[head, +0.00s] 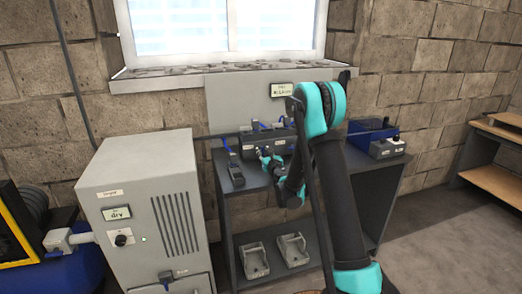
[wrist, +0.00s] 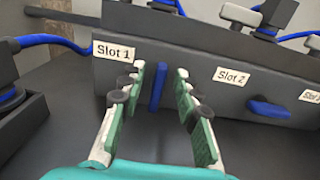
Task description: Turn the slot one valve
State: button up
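The slot one valve is a blue lever (wrist: 157,87) on the front of a dark block (wrist: 210,60), beside the "Slot 1" label (wrist: 114,52). The lever stands upright in the wrist view. My gripper (wrist: 160,78) is open, with one finger on each side of the lever. Gaps show between the lever and both fingers. In the head view my gripper (head: 268,158) is at the front of the block (head: 262,138) on the bench; the lever cannot be made out there.
A second blue lever (wrist: 269,109) lies crosswise under the "Slot 2" label (wrist: 232,76). A dark device (wrist: 18,100) with a blue hose stands at the left. A grey cabinet (head: 130,200) marked "dry" stands left of the bench (head: 225,215). Trays lie on the lower shelf.

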jog(key=shift+c, duration=0.6)
grip_shut()
jog(key=m, duration=0.4)
jog(key=shift+w+d+m, duration=0.1)
jog(key=shift+d+m, duration=0.2)
jog(key=m, duration=0.4)
jog(key=shift+d+f+m, duration=0.25)
jog(key=shift+m, duration=0.05)
jog(key=m, duration=0.4)
jog(key=shift+w+d+f+m, duration=0.1)
jog(key=shift+d+f+m, duration=0.1)
jog(key=shift+f+m, duration=0.25)
jog(key=shift+m, duration=0.9)
jog(key=shift+f+m, duration=0.1)
jog(key=shift+m, duration=0.95)
